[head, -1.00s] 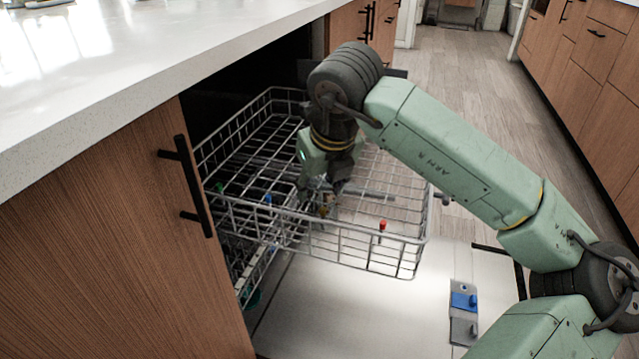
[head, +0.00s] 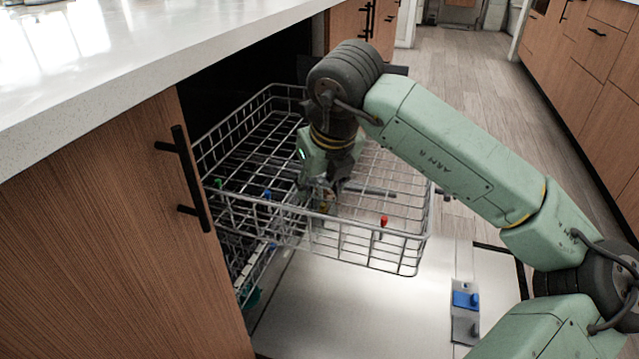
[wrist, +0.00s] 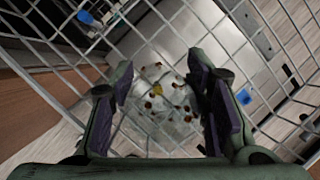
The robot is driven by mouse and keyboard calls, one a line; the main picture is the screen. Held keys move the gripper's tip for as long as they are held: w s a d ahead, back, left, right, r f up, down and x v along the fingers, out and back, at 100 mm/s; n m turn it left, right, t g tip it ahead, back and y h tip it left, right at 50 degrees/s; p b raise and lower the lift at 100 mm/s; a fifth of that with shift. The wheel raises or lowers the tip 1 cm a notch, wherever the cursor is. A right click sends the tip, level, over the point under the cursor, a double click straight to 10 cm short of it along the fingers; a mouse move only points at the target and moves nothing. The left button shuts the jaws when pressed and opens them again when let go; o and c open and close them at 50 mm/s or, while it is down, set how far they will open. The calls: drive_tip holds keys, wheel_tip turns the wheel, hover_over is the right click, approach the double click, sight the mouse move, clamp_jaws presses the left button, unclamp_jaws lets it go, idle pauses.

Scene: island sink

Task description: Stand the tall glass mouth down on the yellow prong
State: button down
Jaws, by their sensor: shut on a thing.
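The tall glass (wrist: 172,100) is clear with brown specks on it, in the middle of the wrist view. My gripper (wrist: 165,100) is shut on it, one finger pad on each side. In the head view my gripper (head: 322,190) hangs low over the front of the upper rack, and the glass is hard to make out. The yellow prong (wrist: 158,89) shows through the glass in the wrist view, close to its middle. Whether the glass rim touches the rack or surrounds the prong cannot be told.
The wire upper rack (head: 418,245) is pulled out over the open dishwasher door (head: 350,305). A red prong (head: 383,221) stands right of my gripper; a blue prong (head: 267,196) and a green prong (head: 218,184) stand left. The countertop (head: 150,65) overhangs at left.

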drive_tip(key=c, duration=0.8)
unclamp_jaws()
drive_tip(key=v, duration=1.2)
